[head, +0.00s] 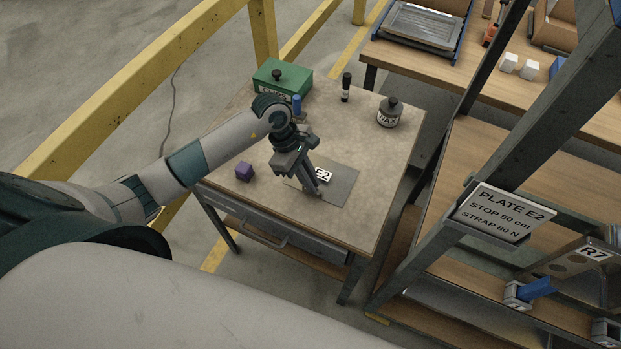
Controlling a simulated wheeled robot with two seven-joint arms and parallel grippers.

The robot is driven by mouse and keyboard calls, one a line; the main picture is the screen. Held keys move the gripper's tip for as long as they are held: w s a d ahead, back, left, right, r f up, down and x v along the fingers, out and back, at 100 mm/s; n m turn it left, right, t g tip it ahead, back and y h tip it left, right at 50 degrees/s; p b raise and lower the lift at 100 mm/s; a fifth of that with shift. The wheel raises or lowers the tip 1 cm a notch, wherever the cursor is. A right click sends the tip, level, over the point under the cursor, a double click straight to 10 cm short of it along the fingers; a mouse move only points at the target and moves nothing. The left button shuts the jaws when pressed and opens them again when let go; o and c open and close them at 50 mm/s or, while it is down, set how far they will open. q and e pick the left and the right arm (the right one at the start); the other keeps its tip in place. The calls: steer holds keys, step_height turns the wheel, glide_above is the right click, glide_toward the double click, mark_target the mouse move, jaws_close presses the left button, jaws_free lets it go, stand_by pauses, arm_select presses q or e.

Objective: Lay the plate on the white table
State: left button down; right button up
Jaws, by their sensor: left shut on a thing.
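The plate (341,187) is a flat grey piece with a white label reading E2 (323,175). It appears over the middle of the pale-topped table (235,130); I cannot tell whether it rests flat on the top or sits just above it. My left gripper (319,190) points down at the plate and is shut on it near the label. Its fingers hide part of the plate. My right gripper is not in view.
A rack (445,200) with a PLATE E2 sign (499,213) stands right. A yellow rail (130,78) runs behind.

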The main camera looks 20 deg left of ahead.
arm_select(q)
steer(key=shift+f, duration=0.15)
steer(key=c, duration=1.8)
jaws_free()
steer(key=shift+c, duration=0.2)
steer(key=shift+r, duration=0.2)
steer(key=shift+w+a+r+b, duration=0.1)
steer(key=shift+a+r+b, duration=0.2)
steer(key=shift+r, duration=0.2)
steer(key=b+v, duration=0.3)
steer(key=v, duration=0.7)
steer(key=shift+r, duration=0.35)
steer(key=shift+a, duration=0.1)
